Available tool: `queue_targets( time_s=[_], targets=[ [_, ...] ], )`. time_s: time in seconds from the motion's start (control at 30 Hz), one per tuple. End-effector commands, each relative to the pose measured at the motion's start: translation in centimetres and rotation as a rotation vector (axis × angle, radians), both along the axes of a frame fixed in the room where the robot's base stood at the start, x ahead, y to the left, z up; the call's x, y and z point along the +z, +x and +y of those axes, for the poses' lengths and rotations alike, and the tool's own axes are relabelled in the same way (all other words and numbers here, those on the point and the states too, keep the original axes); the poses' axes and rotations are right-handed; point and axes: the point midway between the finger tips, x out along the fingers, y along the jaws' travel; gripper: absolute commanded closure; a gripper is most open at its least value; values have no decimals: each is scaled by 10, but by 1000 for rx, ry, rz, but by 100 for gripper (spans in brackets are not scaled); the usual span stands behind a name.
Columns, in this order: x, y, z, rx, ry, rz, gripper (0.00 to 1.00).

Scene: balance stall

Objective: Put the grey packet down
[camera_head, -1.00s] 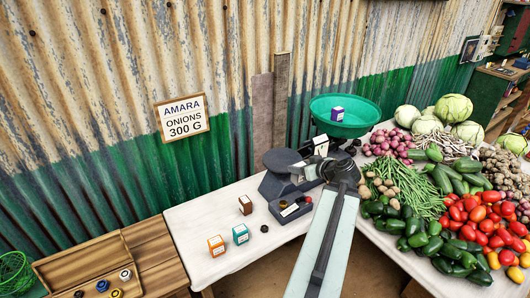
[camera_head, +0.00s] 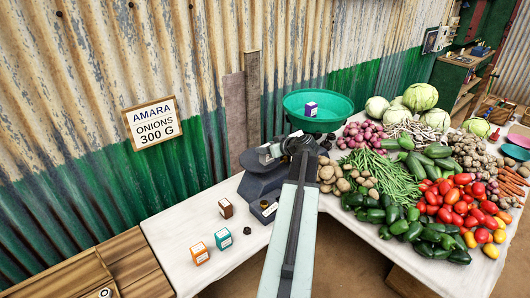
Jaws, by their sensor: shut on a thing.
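My gripper (camera_head: 272,152) is at the far end of my raised arm, seen small and from behind, over the dark balance scale (camera_head: 256,183). It is shut on a small grey packet (camera_head: 264,148) with a pale face. My arm and the dark scale behind make its edges hard to tell. Whether the packet touches the scale cannot be told. The green bowl (camera_head: 337,112) stands behind, with a purple-and-white packet (camera_head: 311,109) in it.
Vegetables fill the right side. A sign (camera_head: 150,122) reads "AMARA ONIONS 300 G". A wooden tray (camera_head: 75,270) is at lower left.

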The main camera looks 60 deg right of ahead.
Motion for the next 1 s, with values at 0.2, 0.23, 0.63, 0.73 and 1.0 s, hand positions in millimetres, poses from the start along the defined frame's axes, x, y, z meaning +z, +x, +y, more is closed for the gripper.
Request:
queue_targets(
  time_s=[0.2,0.23,0.63,0.73,1.0],
  targets=[
    [-4,26,-33,0,1,0,91],
    [-4,26,-34,0,1,0,91],
    [-42,32,-40,-2,1,0,91],
    [-44,31,-40,-3,1,0,91],
    [-43,31,-40,-3,1,0,91]
  ],
)
